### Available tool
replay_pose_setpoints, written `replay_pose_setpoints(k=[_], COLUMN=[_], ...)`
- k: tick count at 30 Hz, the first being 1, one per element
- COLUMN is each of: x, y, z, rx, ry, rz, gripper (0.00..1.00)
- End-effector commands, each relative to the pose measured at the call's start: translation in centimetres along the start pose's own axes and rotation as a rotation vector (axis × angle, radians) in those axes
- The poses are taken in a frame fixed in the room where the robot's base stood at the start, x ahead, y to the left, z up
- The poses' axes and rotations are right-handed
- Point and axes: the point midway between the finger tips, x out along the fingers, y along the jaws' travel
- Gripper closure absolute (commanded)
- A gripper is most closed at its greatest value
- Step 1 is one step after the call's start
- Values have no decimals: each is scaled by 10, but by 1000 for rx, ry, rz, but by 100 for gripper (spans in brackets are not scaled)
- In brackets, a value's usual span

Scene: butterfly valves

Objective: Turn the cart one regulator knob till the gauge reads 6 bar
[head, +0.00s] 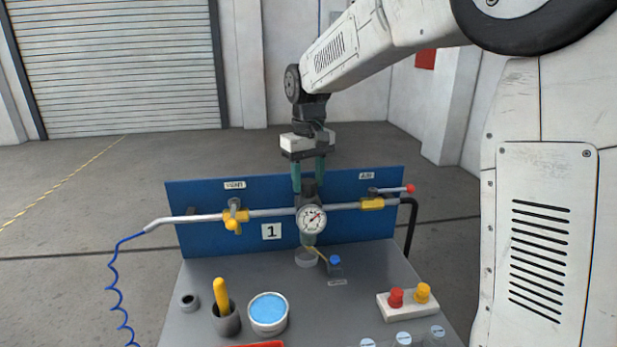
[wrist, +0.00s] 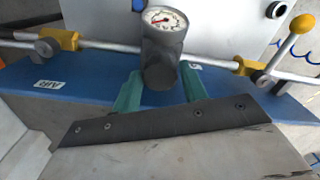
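A red mark, seemingly the needle, points toward the upper right in the head view; the numbers are too small to read. My gripper (head: 308,182) points down from above, one teal finger on each side of the knob. In the wrist view my gripper (wrist: 162,84) flanks it closely; I cannot tell whether both fingers touch.
A yellow vent valve (head: 235,217) is on the pipe at left, and a yellow air valve (head: 372,204) with a red-tipped lever at right. A blue panel (head: 350,235) stands behind. The cart top holds a cup (head: 227,321), a bowl (head: 268,325) and a button box (head: 408,303).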

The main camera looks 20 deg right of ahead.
Motion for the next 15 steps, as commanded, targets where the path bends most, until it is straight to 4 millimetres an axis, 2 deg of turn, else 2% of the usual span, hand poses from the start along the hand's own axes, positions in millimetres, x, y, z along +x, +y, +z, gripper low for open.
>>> replay_pose_setpoints(k=[1, 3, 8, 15], x=[0, 0, 0, 0], y=[0, 0, 0, 0], z=[0, 0, 0, 0], rx=[0, 0, 22, 202], ry=[0, 0, 0, 0], rz=[0, 0, 0, 0], gripper=[72, 86, 86, 86])
